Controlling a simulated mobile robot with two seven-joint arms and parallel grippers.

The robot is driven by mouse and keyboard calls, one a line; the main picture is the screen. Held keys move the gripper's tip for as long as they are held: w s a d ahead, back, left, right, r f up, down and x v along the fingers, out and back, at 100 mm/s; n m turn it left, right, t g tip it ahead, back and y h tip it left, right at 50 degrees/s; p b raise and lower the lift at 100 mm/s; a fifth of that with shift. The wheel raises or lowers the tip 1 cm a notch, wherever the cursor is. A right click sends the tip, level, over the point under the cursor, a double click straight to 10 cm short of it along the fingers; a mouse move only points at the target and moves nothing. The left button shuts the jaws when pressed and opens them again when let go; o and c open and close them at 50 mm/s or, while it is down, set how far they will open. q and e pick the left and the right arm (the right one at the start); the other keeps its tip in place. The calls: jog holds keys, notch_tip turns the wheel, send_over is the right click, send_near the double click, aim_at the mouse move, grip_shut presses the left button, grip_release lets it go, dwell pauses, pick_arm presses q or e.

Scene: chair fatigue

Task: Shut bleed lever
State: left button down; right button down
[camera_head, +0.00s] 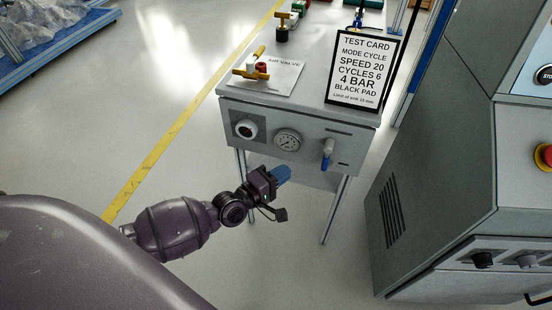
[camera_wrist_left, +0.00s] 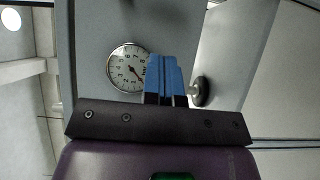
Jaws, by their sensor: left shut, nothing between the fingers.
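A small lever (camera_head: 327,155) with a pale upper part and a blue lower end hangs down on the right of the grey bench's front panel. It is the only lever on that panel; whether it is the bleed lever I cannot read. My left gripper (camera_head: 283,174) is in front of and below the panel, left of the lever and apart from it. Its blue fingers are shut and empty; they also show in the left wrist view (camera_wrist_left: 167,75), overlapping the edge of the gauge (camera_wrist_left: 128,67). My right gripper is not in view.
A test card (camera_head: 364,72) and yellow-handled valve parts (camera_head: 250,72) stand on the bench top. A large grey machine (camera_head: 430,170) stands to the right. A dark round part (camera_wrist_left: 200,92) shows beside the fingers.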

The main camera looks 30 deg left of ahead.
aim_at(326, 160)
pick_arm(q)
jog(key=w+d, duration=0.5)
jog(key=w, duration=0.1)
jog(key=shift+w, duration=0.3)
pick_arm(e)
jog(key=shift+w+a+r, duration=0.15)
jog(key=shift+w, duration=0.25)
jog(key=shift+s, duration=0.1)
